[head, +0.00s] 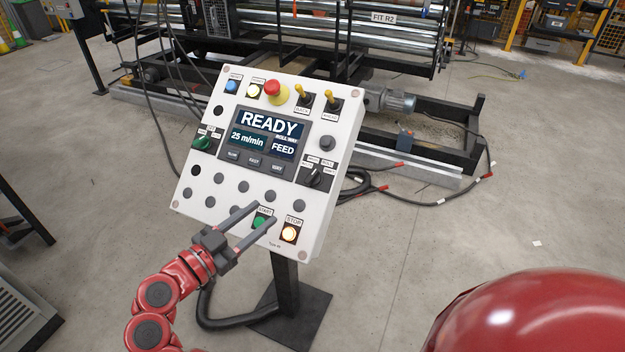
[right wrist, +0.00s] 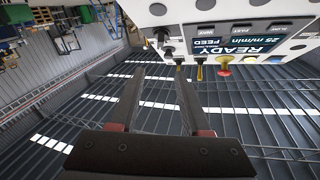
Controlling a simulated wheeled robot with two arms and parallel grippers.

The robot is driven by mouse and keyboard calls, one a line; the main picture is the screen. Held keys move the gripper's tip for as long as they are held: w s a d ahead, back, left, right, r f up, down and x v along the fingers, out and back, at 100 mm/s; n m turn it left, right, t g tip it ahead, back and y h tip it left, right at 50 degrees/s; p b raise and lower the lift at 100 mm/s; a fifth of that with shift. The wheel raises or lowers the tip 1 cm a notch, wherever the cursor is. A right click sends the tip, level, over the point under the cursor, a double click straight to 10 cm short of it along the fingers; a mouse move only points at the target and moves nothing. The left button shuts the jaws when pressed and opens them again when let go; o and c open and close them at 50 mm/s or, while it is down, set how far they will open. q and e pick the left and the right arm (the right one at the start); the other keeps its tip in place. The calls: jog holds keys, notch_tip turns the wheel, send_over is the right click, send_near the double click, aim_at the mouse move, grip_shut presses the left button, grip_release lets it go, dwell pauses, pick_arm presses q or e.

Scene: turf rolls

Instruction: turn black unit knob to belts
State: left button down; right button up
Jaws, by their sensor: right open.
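The black knob (head: 314,178) sits on the right side of the tilted white control panel (head: 230,218), right of the screen, with small labels around it. Which label it points to is too small to tell. In the right wrist view, the black knob (right wrist: 163,33) shows near the top, beyond the fingertips, with the panel upside down.
The screen (head: 268,133) reads READY, 25 m/min and FEED. A lit stop button (head: 289,234), a green knob (head: 202,143), a red emergency button (head: 277,92) and yellow toggles (head: 303,92) are on the panel. A roller machine (head: 380,45) stands behind. Floor to the right is mostly clear.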

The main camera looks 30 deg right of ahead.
aim_at(312, 175)
jog(key=p+x, duration=0.6)
jog(key=x, duration=1)
jog(key=shift+d+r+p, duration=0.2)
jog(key=shift+p, duration=0.1)
jog(key=shift+w+d+f, duration=0.15)
jog(key=shift+w+d, duration=0.05)
jog(key=shift+d, duration=0.2)
grip_shut()
